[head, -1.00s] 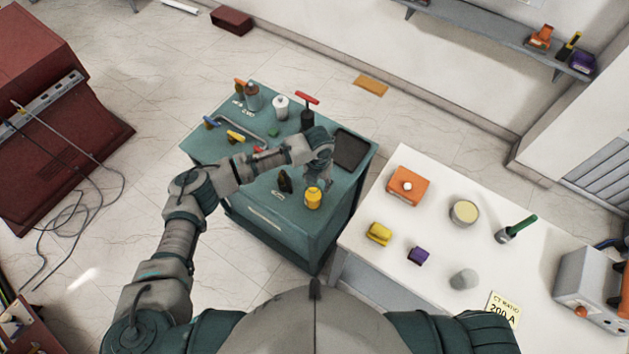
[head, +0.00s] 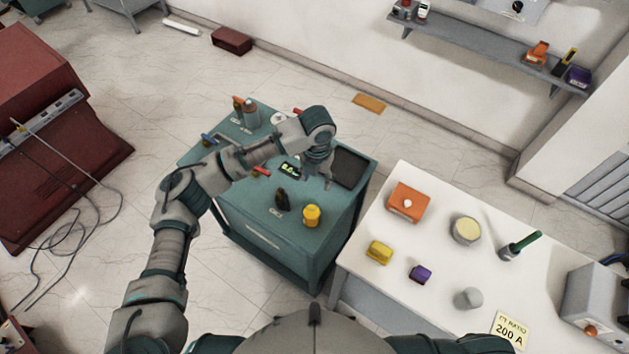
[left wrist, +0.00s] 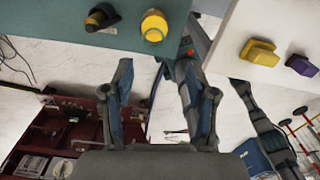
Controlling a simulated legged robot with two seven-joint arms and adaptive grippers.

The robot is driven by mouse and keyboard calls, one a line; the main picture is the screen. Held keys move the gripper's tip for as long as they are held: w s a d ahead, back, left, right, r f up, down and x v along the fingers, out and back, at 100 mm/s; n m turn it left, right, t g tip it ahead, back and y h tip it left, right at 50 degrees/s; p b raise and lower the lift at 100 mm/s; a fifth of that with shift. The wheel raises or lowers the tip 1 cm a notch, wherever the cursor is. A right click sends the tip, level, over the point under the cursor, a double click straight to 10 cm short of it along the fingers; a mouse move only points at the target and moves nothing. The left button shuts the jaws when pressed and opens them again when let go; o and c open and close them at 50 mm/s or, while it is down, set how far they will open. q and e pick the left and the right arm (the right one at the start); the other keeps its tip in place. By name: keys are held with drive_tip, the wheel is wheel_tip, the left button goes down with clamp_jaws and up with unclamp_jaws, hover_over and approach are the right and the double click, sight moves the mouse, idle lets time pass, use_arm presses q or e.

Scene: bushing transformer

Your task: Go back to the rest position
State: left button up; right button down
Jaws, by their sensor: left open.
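My left gripper (head: 317,180) is raised above the teal cabinet (head: 265,238), beyond the yellow jar (head: 311,216) in the head view. In the left wrist view the gripper (left wrist: 155,75) has its two fingers spread, with nothing between them. The yellow jar also shows there (left wrist: 154,26), ahead of the fingertips and apart from them. My left arm reaches in from the lower left, bent at the elbow. My right gripper is not seen; only a dark part of that arm shows at the lower right of the head view.
A black object (head: 282,200) stands beside the jar, and a dark tray (head: 350,168) lies behind. The white table (head: 385,270) holds an orange box (head: 408,201), a yellow block (head: 379,252) and a purple block (head: 420,274).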

use_arm(q)
drive_tip(key=s+d+f+n+t+h, duration=0.1)
drive_tip(key=s+f+n+h, duration=0.2)
drive_tip(key=s+f+n, duration=0.4)
drive_tip(key=s+d+f+n+h, duration=0.2)
drive_tip(key=s+f+n, duration=0.3)
drive_tip(key=n, duration=0.4)
drive_tip(key=s+a+f+n+t+y, duration=0.1)
drive_tip(key=s+a+f+n+y, duration=0.15)
drive_tip(key=s+a+n, duration=0.4)
drive_tip(key=s+a+f+n+t+y, duration=0.1)
drive_tip(key=s+a+f+n, duration=0.25)
drive_tip(key=a+n, duration=0.6)
drive_tip(key=s+a+f+n+y, duration=0.1)
drive_tip(key=s+a+f+n, duration=0.3)
drive_tip(key=a+n, duration=0.4)
drive_tip(key=s+a+f+m+g+b, duration=0.1)
drive_tip(key=s+f+b, duration=0.15)
drive_tip(key=f, duration=2.65)
drive_tip(key=s+a+f+g, duration=0.1)
drive_tip(key=s+a+f, duration=0.2)
drive_tip(key=s+f, duration=1.2)
drive_tip(key=shift+s, duration=1.2)
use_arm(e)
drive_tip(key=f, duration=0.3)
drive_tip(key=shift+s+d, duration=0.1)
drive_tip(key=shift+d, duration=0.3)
